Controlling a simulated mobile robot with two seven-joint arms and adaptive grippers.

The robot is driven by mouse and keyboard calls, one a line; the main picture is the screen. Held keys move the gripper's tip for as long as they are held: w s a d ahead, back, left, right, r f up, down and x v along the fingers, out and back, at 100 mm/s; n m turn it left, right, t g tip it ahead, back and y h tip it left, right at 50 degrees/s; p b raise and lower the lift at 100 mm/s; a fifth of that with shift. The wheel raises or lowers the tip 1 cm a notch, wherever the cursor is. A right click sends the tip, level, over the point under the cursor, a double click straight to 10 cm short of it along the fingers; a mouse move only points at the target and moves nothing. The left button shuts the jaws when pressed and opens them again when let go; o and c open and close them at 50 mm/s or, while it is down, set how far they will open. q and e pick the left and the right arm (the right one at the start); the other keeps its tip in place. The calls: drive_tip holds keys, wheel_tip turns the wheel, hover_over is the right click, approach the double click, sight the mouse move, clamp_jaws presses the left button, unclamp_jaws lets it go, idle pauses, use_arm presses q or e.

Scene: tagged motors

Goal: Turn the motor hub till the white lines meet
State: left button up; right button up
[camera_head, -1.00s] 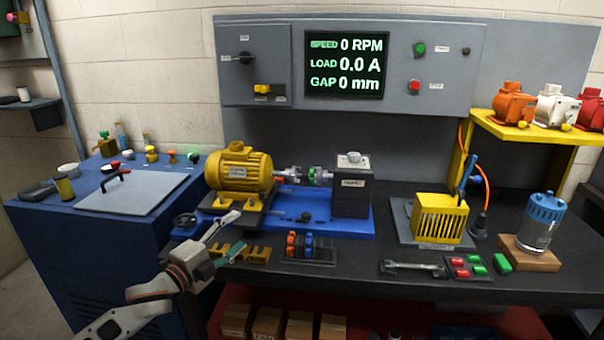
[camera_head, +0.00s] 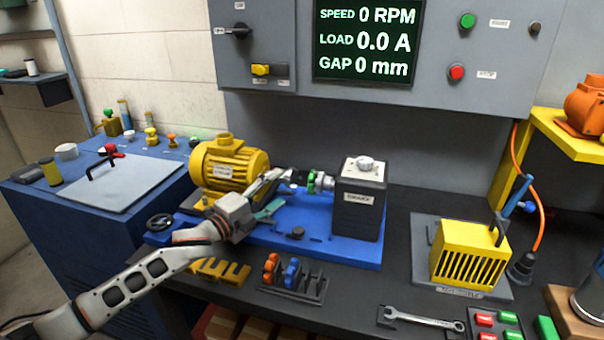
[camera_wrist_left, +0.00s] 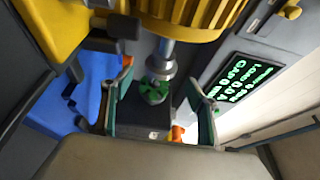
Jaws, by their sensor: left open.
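The yellow motor (camera_head: 228,165) sits on a blue base plate (camera_head: 275,242), its silver shaft hub (camera_head: 298,177) pointing right toward a green coupling part (camera_head: 312,182) and a dark grey box (camera_head: 360,205). My left gripper (camera_head: 272,184) reaches in from the front left, with its fingertips close to the hub and hiding part of it. In the left wrist view, my left gripper (camera_wrist_left: 160,98) is open, with one finger on each side of the shaft line. The silver hub (camera_wrist_left: 161,66) and green coupling part (camera_wrist_left: 153,92) show between the fingers. I cannot make out the white lines. My right gripper is not in view.
A display panel (camera_head: 368,40) above reads 0 RPM, 0.0 A and 0 mm.

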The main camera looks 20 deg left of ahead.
sight(293, 178)
use_arm(q)
drive_tip(key=shift+x, duration=3.7)
drive_tip(key=c, duration=1.1)
